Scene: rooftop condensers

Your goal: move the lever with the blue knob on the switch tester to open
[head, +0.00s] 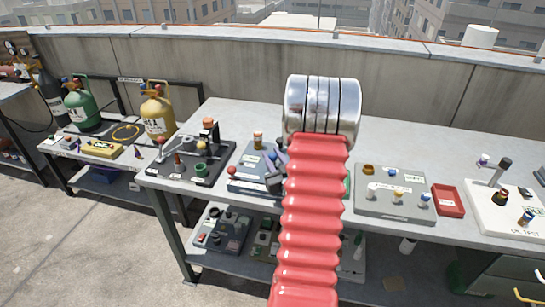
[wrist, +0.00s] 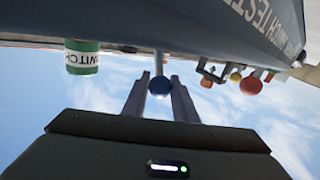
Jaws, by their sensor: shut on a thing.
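The switch tester (head: 243,186) is a blue-grey box on the workbench, partly hidden by my arm in the head view. In the wrist view, its lettered panel (wrist: 215,22) spans the top, upside down. A pale lever shaft (wrist: 158,62) sticks out from the panel and ends in a blue knob (wrist: 160,85). My gripper (wrist: 160,92) has one grey finger on each side of the knob and is shut on it. In the head view my gripper (head: 275,165) is over the tester, and I cannot make out the blue knob there.
A green jar (wrist: 82,57) with a white label stands beside the lever in the wrist view. Left of the tester is a dark board (head: 190,160) with a red ball. To the right are a grey box with knobs (head: 393,203) and a red tray (head: 448,201).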

